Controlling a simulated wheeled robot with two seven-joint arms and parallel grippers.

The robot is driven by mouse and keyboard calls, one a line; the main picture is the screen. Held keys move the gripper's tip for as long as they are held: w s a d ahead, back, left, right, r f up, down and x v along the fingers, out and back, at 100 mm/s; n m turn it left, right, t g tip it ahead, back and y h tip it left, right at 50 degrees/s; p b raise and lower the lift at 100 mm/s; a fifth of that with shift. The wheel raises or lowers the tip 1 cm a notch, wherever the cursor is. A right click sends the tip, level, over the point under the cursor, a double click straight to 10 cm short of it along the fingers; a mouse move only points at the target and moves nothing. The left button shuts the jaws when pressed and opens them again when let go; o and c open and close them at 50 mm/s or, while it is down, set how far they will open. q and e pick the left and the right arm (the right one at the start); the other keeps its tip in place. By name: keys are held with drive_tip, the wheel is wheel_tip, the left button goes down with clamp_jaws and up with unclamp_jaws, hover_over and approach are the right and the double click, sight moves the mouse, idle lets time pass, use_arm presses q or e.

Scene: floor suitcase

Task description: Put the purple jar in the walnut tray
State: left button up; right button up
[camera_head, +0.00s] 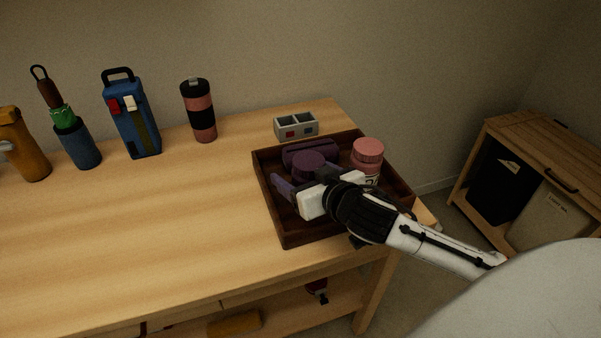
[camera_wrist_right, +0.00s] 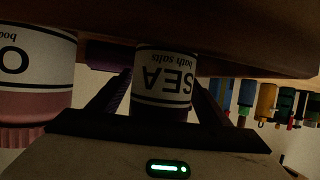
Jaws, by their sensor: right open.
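The purple jar (camera_head: 308,164) is inside the walnut tray (camera_head: 283,236), near its middle, and looks upright. In the right wrist view the jar (camera_wrist_right: 162,75) shows upside down, with a white "SEA bath salts" label. My right gripper (camera_head: 304,180) reaches into the tray from the front right. Its fingers are open, one on each side of the jar. Whether either finger touches the jar is unclear. The gripper hides part of the jar and of the tray floor. My left gripper is not in view.
A pink jar (camera_head: 367,154) stands close to the right gripper in the tray. A purple case-like object (camera_head: 309,150) lies behind the purple jar. A grey divided box (camera_head: 296,126) sits behind the tray. Bottles and a blue holder (camera_head: 76,146) line the back; the table's left front is clear.

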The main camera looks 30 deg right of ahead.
drive_tip(key=shift+r, duration=0.2)
use_arm(q)
drive_tip(key=p, duration=0.1)
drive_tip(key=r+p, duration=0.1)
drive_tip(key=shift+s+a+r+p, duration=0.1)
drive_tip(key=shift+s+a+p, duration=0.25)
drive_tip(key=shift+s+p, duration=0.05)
use_arm(e)
drive_tip(key=v, duration=1.2)
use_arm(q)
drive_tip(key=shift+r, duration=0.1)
use_arm(e)
drive_tip(key=shift+f, duration=0.1)
drive_tip(key=shift+s, duration=0.1)
